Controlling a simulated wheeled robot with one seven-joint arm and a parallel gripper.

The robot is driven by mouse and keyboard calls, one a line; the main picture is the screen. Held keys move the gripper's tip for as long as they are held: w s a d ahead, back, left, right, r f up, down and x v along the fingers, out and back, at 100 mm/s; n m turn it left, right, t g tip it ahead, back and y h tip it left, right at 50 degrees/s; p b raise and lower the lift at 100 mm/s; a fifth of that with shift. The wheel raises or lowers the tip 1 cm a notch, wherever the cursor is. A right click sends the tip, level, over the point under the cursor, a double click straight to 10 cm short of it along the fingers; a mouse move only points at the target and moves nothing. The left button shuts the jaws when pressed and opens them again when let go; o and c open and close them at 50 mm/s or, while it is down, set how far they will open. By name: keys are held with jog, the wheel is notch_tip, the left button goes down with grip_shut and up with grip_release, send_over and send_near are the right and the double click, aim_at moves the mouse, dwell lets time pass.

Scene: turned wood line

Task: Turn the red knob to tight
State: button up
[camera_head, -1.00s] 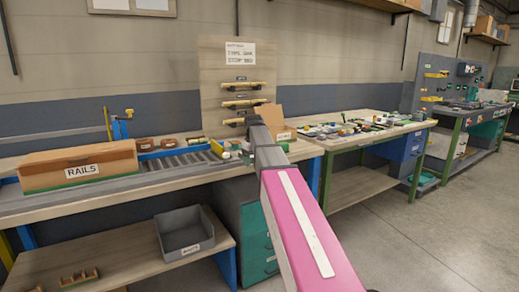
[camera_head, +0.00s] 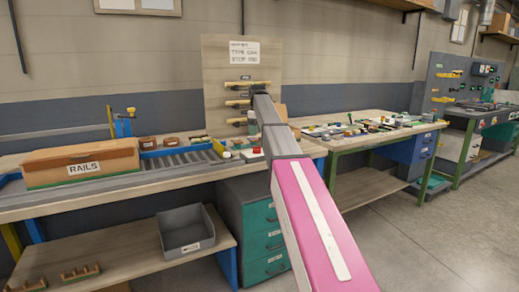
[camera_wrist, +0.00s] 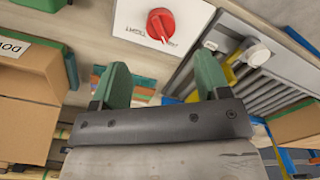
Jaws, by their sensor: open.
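The red knob (camera_wrist: 160,25) sits on a white plate (camera_wrist: 128,22) at the top of the wrist view. A pale line runs across the knob, and small lettering beside it is too blurred to read. My gripper (camera_wrist: 163,76) has two green fingers spread apart with nothing between them. The knob lies beyond the fingertips, apart from them. In the head view, the white plate (camera_head: 252,154) shows beside my arm on the bench. My arm hides the gripper in that view.
A roller tray (camera_head: 183,158) and a cardboard RAILS box (camera_head: 80,166) lie left on the bench (camera_head: 130,187). A wooden board (camera_head: 222,75) with yellow handles stands behind. A white-capped object (camera_wrist: 257,54) is right of the knob in the wrist view.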

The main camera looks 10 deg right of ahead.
aim_at(257, 149)
notch_tip(257, 149, down, 9)
jog(key=shift+f, duration=0.1)
dwell(0.3)
jog(key=c, duration=0.9)
